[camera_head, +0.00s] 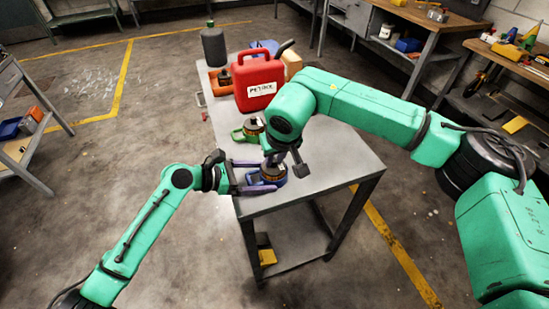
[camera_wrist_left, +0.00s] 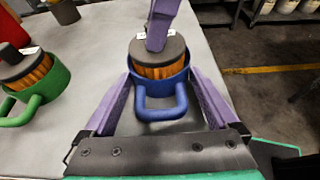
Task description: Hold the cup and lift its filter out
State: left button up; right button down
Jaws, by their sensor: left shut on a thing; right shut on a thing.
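The blue cup (camera_head: 272,182) stands near the front end of the grey table, its handle towards my left wrist in the left wrist view (camera_wrist_left: 160,107). Its filter (camera_wrist_left: 158,70), with orange pleats and a dark grey top, sits in the cup with its upper part above the rim. My left gripper (camera_wrist_left: 160,76) is shut on the cup, a purple finger on each side. My right gripper (camera_wrist_left: 157,42) comes from above and is shut on the top of the filter; its fingers hide part of that top. The right gripper's grip is hard to see in the head view.
A green cup (camera_wrist_left: 38,98) with a similar filter stands beside, further along the table (camera_head: 330,160). Behind are a red petrol can (camera_head: 258,82), a dark grey cylinder (camera_head: 213,47) and other items. The table's right front part is clear.

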jog(key=shift+r, duration=0.7)
jog(key=shift+r, duration=2.3)
pick_arm(q)
jog(key=o, duration=1)
jog(key=v, duration=1.2)
jog(key=shift+f, duration=0.1)
